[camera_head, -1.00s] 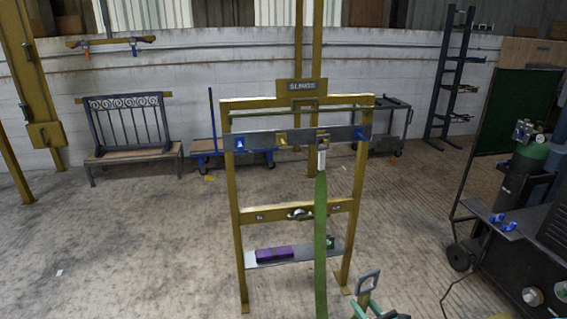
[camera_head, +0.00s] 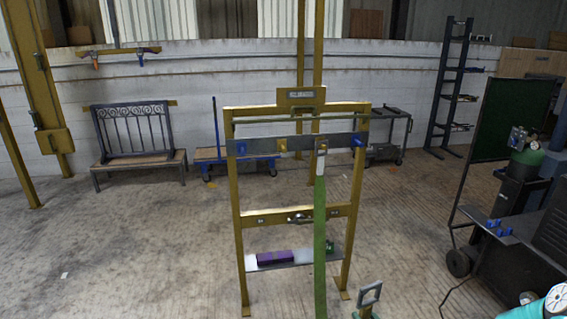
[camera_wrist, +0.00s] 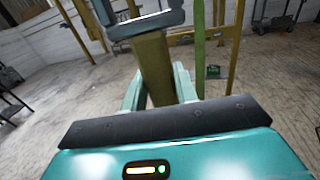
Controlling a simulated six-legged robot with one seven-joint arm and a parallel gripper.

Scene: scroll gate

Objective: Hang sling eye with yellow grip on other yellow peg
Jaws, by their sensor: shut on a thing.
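The sling eye is a grey loop (camera_head: 370,294) at the bottom of the head view, standing upright, short of the rack. It also shows at the top of the wrist view (camera_wrist: 145,22). Its yellow grip (camera_wrist: 153,68) is between the teal fingers of my gripper (camera_wrist: 158,86), which is shut on it. A green sling (camera_head: 320,235) hangs down the rack, its upper end at the peg bar (camera_head: 305,143) and covering the peg there. The other yellow peg (camera_head: 282,145) sticks out left of it and looks bare. The green sling's lower end is hidden.
Blue pegs (camera_head: 240,147) and (camera_head: 358,141) flank the yellow ones. The yellow rack frame (camera_head: 238,220) has a low shelf with a purple bundle (camera_head: 275,256). A dark bench with blue parts (camera_head: 498,228) stands at the right. Floor left of the rack is clear.

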